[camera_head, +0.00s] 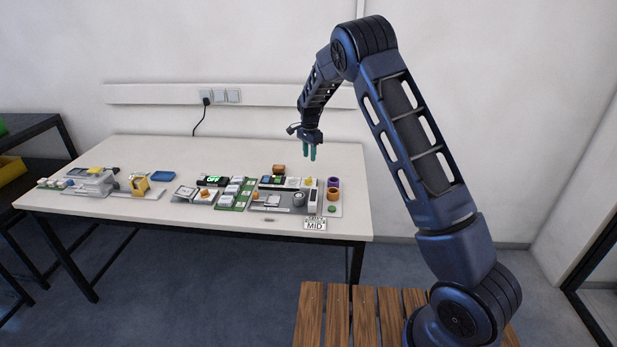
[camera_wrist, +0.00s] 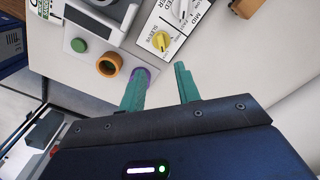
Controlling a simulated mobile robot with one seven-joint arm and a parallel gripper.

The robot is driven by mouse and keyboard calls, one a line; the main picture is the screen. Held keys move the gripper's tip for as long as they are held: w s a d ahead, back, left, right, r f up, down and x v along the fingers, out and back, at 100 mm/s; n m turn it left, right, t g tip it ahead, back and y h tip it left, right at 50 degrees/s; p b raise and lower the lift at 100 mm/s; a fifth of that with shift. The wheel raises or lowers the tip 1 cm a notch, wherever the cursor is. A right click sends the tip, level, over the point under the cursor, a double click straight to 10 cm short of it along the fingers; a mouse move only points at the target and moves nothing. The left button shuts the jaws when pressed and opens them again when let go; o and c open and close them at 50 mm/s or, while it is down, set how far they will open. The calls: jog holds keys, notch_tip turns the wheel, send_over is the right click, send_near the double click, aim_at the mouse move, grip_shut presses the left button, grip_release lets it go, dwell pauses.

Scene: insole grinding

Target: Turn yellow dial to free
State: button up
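The yellow dial (camera_wrist: 160,41) sits on a white labelled panel (camera_wrist: 172,24) in the wrist view. Its small labels include "SLEEVE"; the rest of the print by it is too small to read surely, so I cannot tell its setting. In the head view the dial (camera_head: 308,181) is a small yellow spot at the right of the bench equipment. My gripper (camera_head: 309,152) hangs above that area, pointing down. In the wrist view its green fingers (camera_wrist: 161,72) are apart with nothing between them, short of the dial and not touching it.
A purple ring (camera_head: 333,182), an orange ring (camera_head: 332,195) and a green button (camera_head: 332,209) stand close beside the dial.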

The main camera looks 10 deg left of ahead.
aim_at(309, 181)
jog(key=f, duration=1.1)
jog(key=shift+a+f, duration=0.15)
jog(key=shift+a, duration=0.05)
grip_shut()
